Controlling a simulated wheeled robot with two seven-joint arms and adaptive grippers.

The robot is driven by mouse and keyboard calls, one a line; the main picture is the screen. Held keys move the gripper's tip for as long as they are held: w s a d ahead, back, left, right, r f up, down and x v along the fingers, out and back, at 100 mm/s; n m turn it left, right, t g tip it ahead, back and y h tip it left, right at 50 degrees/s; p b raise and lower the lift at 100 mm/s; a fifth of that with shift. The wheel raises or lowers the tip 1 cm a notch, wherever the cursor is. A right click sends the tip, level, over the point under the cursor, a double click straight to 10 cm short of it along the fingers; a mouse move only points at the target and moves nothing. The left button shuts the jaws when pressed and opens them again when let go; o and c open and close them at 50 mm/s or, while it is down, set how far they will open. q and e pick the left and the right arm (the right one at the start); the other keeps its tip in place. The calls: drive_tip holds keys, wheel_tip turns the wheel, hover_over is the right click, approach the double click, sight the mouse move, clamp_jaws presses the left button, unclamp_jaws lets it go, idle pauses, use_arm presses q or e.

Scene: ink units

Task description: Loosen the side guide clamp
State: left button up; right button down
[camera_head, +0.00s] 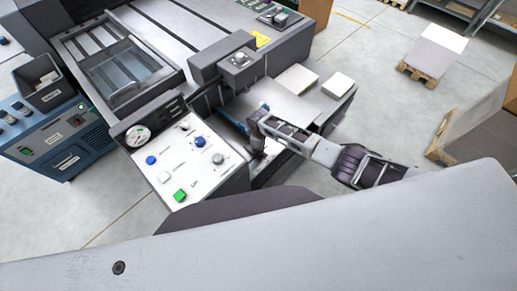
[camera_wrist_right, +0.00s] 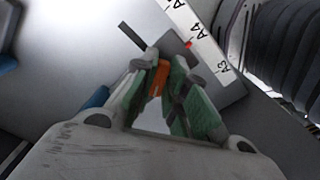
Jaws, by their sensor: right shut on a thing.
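In the right wrist view the side guide clamp shows as an orange piece (camera_wrist_right: 160,76) next to a dark grey block. A white scale strip (camera_wrist_right: 208,48) marked A4 and A3 runs beside it. My right gripper (camera_wrist_right: 163,82) has its green-padded fingers closed around the orange piece. In the head view my right gripper (camera_head: 258,114) reaches from the right to the side of the machine's feed area. The clamp itself is hidden there behind the gripper. My left gripper does not show.
A white control panel (camera_head: 197,156) with knobs and a green button stands left of my gripper. Paper stacks (camera_head: 297,79) lie on the machine behind. A blue unit (camera_head: 62,138) stands at far left. A pallet (camera_head: 425,68) and open floor lie right.

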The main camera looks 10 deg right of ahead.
drive_tip(key=shift+n, duration=1.5)
drive_tip(key=c, duration=1.4)
unclamp_jaws()
drive_tip(key=shift+c, duration=0.2)
drive_tip(key=shift+w, duration=0.1)
drive_tip(key=shift+r, duration=0.1)
wheel_tip(320, 180, up, 12)
